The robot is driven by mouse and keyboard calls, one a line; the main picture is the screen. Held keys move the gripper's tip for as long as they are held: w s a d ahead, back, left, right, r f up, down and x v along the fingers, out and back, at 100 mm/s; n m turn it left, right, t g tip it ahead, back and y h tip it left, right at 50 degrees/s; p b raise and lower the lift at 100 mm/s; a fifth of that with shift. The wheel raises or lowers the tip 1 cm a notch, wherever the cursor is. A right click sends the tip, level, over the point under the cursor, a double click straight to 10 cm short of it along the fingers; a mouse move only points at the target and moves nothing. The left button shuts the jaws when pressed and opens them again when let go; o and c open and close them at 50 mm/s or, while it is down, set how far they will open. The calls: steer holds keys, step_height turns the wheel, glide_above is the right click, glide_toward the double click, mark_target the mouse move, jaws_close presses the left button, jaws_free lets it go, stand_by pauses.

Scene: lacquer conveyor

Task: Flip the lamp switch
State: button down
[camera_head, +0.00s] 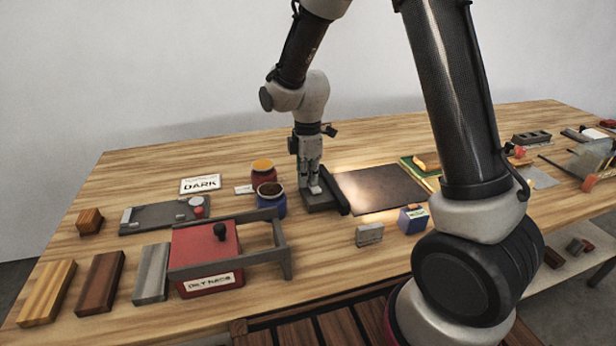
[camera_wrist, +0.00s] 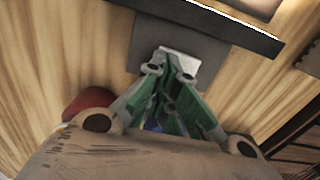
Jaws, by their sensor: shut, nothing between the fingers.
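The lamp (camera_head: 336,192) is a low dark bar on a grey base (camera_head: 318,203). A bright strip along the bar and a warm glow on the dark mat beside it show that it is lit. The switch is a small pale plate (camera_wrist: 182,62) on the grey base (camera_wrist: 150,45), seen in the wrist view; the bar (camera_wrist: 215,18) runs behind it. My gripper (camera_head: 314,188) points down over the base, fingers together and empty. In the wrist view its fingertips (camera_wrist: 168,68) are at the plate and partly cover it. I cannot tell whether they touch it.
A dark mat (camera_head: 378,190) lies right of the lamp. A red box (camera_head: 207,255) under a grey frame (camera_head: 283,250) stands front left. Clear wood lies in front of the lamp.

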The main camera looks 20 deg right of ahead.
steer(key=shift+s, duration=0.1)
steer(key=shift+s+r, duration=0.25)
steer(key=shift+s, duration=0.45)
step_height(320, 180, up, 14)
steer(key=w, duration=0.2)
stand_by(0.3)
